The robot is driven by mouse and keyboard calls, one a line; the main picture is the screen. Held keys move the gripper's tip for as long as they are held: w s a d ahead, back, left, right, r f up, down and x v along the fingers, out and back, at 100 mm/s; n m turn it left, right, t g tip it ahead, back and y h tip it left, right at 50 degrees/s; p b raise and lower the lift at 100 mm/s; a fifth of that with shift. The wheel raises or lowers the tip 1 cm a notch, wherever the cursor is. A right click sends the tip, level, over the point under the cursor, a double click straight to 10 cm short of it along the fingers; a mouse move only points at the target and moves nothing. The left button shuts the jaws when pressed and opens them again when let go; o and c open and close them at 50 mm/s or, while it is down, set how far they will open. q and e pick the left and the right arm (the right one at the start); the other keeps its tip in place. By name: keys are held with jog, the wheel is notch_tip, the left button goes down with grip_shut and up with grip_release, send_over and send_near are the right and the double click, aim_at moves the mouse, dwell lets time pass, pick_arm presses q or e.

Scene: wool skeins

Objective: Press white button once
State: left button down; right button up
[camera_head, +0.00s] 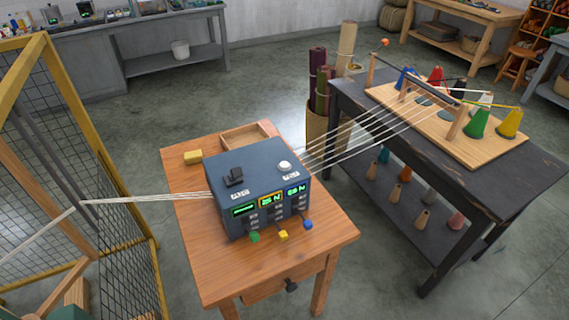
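A dark blue-grey control box (222,196) stands on a wooden table (330,248) in the middle of the view. A round white button (284,166) sits on the right part of its top, with a small label in front of it. A black switch (235,177) sits on the left part of the top. The front has green lit displays and green, yellow and blue knobs along its lower edge. Neither of my grippers is in view, and nothing covers the white button.
White yarn strands run from the box to a rack on a dark table (520,165) with coloured cones at right, and leftward to a yellow-framed mesh cage (104,155). A yellow block (193,157) and a shallow wooden tray (243,134) lie behind the box.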

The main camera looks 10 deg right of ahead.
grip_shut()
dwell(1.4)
